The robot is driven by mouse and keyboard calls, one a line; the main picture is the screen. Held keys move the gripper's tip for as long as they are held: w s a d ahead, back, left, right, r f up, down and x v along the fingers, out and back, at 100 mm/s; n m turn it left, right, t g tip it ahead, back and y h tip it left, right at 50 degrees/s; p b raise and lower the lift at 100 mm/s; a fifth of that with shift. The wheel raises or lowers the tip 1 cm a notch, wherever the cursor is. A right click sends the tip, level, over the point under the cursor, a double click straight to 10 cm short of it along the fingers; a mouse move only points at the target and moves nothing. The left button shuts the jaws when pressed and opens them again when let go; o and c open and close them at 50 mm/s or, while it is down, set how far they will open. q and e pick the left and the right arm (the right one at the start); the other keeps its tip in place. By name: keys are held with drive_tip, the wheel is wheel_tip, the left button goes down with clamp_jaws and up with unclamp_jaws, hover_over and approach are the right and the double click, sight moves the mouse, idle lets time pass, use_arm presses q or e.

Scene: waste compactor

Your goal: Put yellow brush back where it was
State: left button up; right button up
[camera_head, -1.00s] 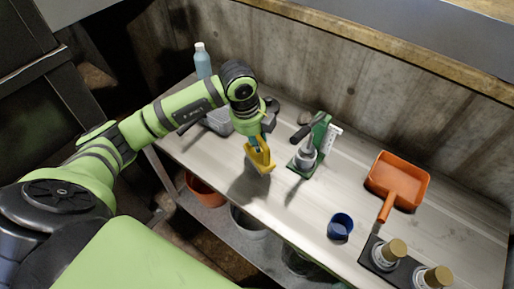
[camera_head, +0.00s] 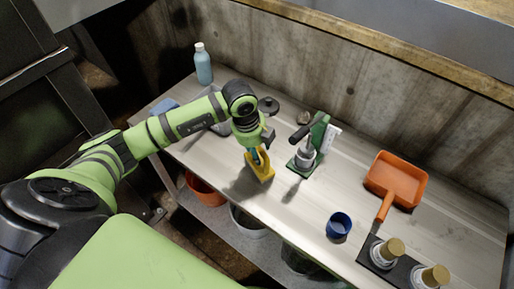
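The yellow brush (camera_head: 260,170) is at the front middle of the workbench (camera_head: 300,205), below my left gripper. My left gripper (camera_head: 257,152) reaches down from the left and is shut on the brush's upper part. The fingers are small and partly hidden by the wrist. A dark shadow lies on the bench to the left of the brush; I cannot tell whether the brush touches the bench. My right gripper is not in view.
A green press stand (camera_head: 312,148) is close to the right of the brush. An orange dustpan (camera_head: 396,180), a blue cup (camera_head: 339,225) and gold-topped canisters (camera_head: 388,252) are further right. A blue bottle (camera_head: 203,64) stands at the back left. Bins sit on the lower shelf.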

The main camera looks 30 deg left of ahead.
use_arm(q)
drive_tip(key=shift+r, duration=0.25)
drive_tip(key=shift+a+r, duration=0.1)
drive_tip(key=shift+r, duration=0.25)
wheel_tip(320, 180, up, 11)
drive_tip(key=s+a+b, duration=0.1)
drive_tip(key=s, duration=0.1)
drive_tip(key=shift+b, duration=0.35)
